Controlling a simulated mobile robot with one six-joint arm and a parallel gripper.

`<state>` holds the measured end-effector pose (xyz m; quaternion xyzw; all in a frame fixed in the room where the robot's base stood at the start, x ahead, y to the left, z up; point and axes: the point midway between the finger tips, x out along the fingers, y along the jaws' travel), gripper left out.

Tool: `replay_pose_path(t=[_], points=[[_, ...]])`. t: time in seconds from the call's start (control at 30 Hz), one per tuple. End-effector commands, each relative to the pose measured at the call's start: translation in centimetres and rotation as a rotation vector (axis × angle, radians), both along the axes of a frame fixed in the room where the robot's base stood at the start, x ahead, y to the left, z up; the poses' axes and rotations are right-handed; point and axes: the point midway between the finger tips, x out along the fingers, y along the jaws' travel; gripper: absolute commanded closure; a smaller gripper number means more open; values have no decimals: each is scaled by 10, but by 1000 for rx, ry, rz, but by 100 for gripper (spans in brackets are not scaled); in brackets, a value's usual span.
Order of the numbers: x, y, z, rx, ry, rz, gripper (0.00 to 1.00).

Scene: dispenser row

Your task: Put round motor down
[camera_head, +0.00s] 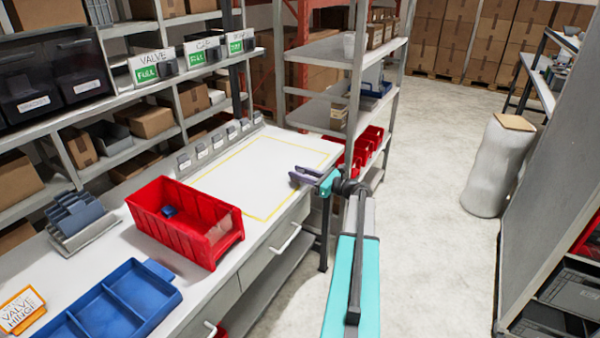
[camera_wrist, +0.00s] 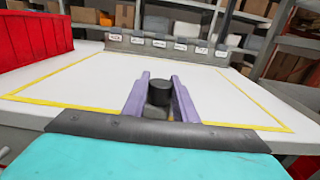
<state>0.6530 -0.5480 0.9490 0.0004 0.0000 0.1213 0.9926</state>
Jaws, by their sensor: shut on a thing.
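My gripper (camera_head: 301,178) reaches in over the right part of the white worktop, at the edge of the yellow-outlined area. In the wrist view its two purple fingers (camera_wrist: 160,100) are shut on the round motor (camera_wrist: 160,92), a dark grey cylinder with a wider round top. The motor looks upright between the fingers. Its lower end is hidden, so I cannot tell whether it touches the worktop. In the head view the motor cannot be made out at the gripper. The yellow-outlined area (camera_head: 262,165) of the worktop is bare.
A red bin (camera_head: 190,232) with a small blue part stands left of the outline. A blue divided tray (camera_head: 118,300) lies nearer on the worktop. Small labelled grey holders (camera_head: 203,150) line the back edge. A metal shelf rack (camera_head: 345,50) stands just beyond the worktop's right end.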

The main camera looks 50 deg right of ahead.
Motion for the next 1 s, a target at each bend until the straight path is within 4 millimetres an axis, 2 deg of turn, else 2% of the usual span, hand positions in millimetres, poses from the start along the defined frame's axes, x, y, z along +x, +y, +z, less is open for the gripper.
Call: replay_pose_path(t=[0.53,0.57,0.67,1.0], points=[[-1,-1,-7,0,-2,-1,100],[-1,-1,-8,0,-1,-1,71],[-1,-1,-7,0,-1,-1,56],[-1,-1,-6,0,-1,-1,56]])
